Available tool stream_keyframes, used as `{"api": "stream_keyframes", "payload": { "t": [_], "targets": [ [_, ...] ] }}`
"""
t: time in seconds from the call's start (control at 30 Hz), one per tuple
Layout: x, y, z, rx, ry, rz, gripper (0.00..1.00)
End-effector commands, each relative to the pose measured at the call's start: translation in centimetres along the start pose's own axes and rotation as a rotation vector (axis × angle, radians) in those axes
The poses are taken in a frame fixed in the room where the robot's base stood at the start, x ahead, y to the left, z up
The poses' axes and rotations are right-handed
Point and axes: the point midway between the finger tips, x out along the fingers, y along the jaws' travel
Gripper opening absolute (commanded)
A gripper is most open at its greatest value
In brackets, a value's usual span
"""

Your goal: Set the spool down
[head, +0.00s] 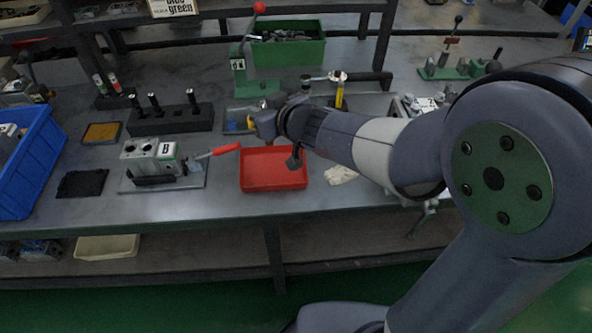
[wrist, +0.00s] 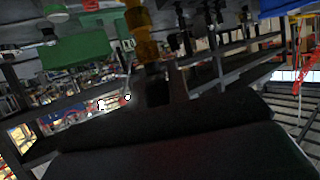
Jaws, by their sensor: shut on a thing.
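My gripper (head: 278,121) is at the end of my arm, above the back edge of the red tray (head: 273,186). It is shut on a yellow-brown spool (head: 264,124), which is small and partly hidden by the gripper in the head view. In the wrist view the spool (wrist: 141,32) is an amber, stepped rod sticking out beyond my dark gripper (wrist: 160,86). The spool is held above the bench; I cannot tell its exact height.
A blue bin (head: 30,160) is far left. A green bin (head: 288,48) and a green press (head: 245,85) stand behind. A pale rag (head: 341,175) lies right.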

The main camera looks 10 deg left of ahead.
Motion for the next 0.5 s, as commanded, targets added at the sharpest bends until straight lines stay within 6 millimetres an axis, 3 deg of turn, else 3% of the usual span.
{"api": "stream_keyframes", "payload": {
  "t": [0.23,0.5],
  "targets": [
    [1.5,0.0,3.5,0.001,-0.001,-0.001,0.00],
    [2.6,0.0,6.3,0.002,-0.001,-0.001,0.00]
  ]
}}
